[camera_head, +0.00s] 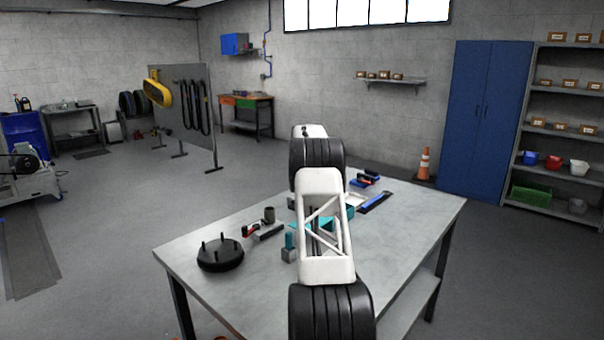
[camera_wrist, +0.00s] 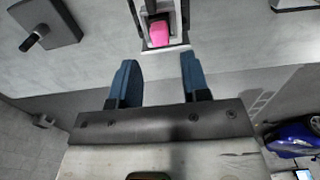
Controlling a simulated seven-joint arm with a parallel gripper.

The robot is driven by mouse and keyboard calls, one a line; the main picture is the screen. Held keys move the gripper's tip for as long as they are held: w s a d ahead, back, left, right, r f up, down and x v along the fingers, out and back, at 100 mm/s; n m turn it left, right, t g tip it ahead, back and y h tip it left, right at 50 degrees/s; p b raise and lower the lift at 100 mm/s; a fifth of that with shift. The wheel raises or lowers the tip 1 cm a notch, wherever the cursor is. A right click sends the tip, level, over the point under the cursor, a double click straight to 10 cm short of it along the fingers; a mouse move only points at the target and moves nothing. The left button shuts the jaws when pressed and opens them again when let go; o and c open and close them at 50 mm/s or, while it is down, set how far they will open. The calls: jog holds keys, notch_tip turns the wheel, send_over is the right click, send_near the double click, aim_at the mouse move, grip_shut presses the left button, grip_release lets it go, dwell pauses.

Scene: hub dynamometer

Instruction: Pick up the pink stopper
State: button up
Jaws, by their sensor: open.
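The pink stopper (camera_wrist: 160,34) shows near the top middle of the wrist view, seated in a narrow grey and black holder (camera_wrist: 143,24) on the table. My gripper (camera_wrist: 157,64) has its two blue fingers spread apart with nothing between them. In the wrist view the stopper lies just beyond the fingertips, roughly in line with the gap between them, and no contact shows. In the head view my arm hides both the stopper and the gripper.
On the table (camera_head: 190,295) are a black studded hub (camera_head: 220,253), a dark cup (camera_head: 269,214), a grey block with a teal post (camera_head: 289,246) and small tools. A grey block with a dark peg (camera_wrist: 38,38) is left of the stopper in the wrist view.

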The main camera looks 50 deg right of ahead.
jog(key=shift+f, duration=3.55)
jog(key=c, duration=0.6)
jog(key=shift+c, duration=0.2)
jog(key=shift+r, duration=0.2)
jog(key=shift+r, duration=3.75)
